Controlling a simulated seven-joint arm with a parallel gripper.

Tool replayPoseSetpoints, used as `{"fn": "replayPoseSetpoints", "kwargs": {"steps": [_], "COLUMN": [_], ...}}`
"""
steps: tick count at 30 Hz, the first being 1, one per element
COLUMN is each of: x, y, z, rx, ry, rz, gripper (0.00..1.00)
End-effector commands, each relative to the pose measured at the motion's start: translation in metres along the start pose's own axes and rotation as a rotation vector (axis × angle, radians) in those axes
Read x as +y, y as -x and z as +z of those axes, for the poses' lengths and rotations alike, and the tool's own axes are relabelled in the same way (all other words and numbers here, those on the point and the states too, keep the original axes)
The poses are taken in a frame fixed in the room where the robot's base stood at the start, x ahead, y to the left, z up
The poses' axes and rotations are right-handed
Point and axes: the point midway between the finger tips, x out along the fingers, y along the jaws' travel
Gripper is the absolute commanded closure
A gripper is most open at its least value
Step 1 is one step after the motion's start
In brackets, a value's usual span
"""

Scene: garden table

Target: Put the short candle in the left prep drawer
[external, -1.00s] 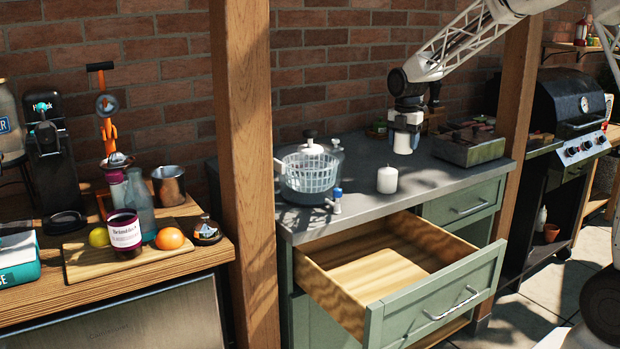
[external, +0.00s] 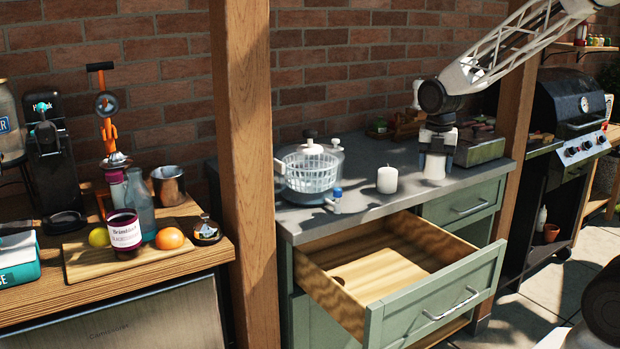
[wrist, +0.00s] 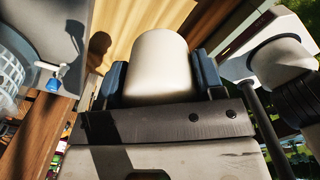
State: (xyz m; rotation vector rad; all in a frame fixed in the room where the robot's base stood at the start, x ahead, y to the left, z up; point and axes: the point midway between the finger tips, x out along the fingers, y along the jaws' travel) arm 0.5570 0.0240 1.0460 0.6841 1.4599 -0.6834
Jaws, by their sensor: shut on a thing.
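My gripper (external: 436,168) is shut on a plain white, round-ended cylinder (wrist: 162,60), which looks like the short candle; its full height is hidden. In the external view the held candle (external: 435,169) hangs upright below the fingers. In the wrist view the blue-grey fingers flank it. The left prep drawer (external: 440,303) is pulled out, and its wooden inside looks empty. The drawer's wood floor also shows behind the held candle in the wrist view (wrist: 132,22). A shadow falls in the drawer. A second white candle (external: 387,181) with a wick stands on the counter.
A salad spinner with a white basket (external: 310,172) and a small blue-topped item (external: 336,201) stand on the grey counter (external: 350,212) at left. A metal box (external: 478,148) stands behind my gripper. A wooden post (external: 245,170) rises left of the counter. The right drawer (external: 465,205) is closed.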

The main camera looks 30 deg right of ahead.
Motion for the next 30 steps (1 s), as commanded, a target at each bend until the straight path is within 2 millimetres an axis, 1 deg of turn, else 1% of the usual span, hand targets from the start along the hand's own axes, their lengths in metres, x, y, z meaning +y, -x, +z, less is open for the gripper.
{"fn": "replayPoseSetpoints", "kwargs": {"steps": [1,6,18,30], "x": [-0.005,-0.018,-0.041,-0.040], "y": [0.000,-0.003,-0.009,-0.063], "z": [-0.007,-0.024,-0.053,-0.052], "rx": [0.000,0.000,0.000,0.002], "ry": [0.010,0.041,0.093,0.090], "rz": [0.000,0.000,0.000,-0.002], "gripper": [0.70,0.70,0.70,0.70]}}
